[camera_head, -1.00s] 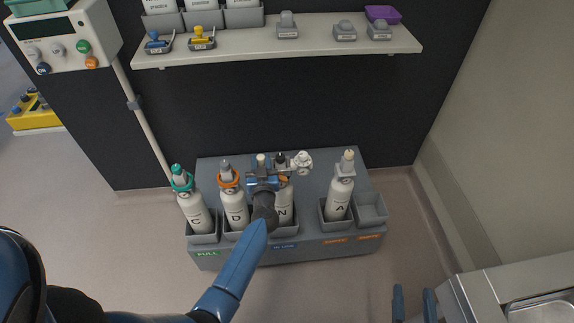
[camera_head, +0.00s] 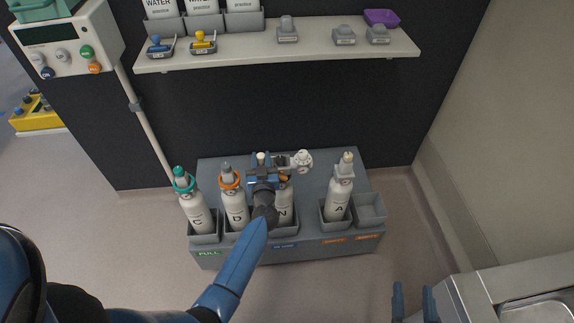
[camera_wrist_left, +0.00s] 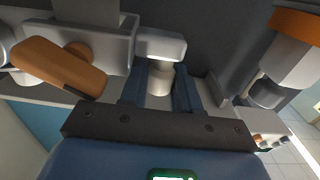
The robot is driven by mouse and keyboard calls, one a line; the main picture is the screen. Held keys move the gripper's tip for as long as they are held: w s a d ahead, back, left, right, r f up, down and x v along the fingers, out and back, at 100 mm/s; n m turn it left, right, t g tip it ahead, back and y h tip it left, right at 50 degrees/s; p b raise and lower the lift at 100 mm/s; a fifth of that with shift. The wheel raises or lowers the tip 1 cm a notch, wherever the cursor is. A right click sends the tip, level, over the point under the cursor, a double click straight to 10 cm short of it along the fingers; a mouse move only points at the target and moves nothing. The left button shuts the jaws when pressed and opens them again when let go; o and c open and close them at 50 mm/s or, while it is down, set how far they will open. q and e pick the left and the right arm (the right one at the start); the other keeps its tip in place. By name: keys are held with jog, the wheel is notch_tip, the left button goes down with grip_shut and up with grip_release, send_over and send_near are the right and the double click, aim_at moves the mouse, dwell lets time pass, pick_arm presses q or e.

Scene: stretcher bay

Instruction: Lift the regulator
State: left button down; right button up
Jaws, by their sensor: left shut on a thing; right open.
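The regulator shows as a grey body with a round white gauge (camera_head: 303,160) at the top of the cylinder marked N (camera_head: 286,212). My left gripper (camera_head: 262,162) is in front of it and hides much of it. The gripper is shut on a pale, round part of the regulator, which shows between the blue fingers in the left wrist view (camera_wrist_left: 160,80). There a grey body with an orange knob (camera_wrist_left: 62,66) lies to the left of the fingers. I cannot tell whether the regulator touches the cylinder. My right gripper (camera_head: 415,300) is open and empty at the bottom right.
Cylinders C (camera_head: 193,206), D (camera_head: 234,206) and A (camera_head: 338,195) stand in the grey rack (camera_head: 318,250). D is close beside my left gripper. A shelf (camera_head: 260,56) with small holders is above. A metal counter (camera_head: 480,290) is at the lower right.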

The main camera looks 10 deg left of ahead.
pick_arm(q)
jog(key=shift+r+p, duration=3.65)
jog(key=shift+p, duration=0.5)
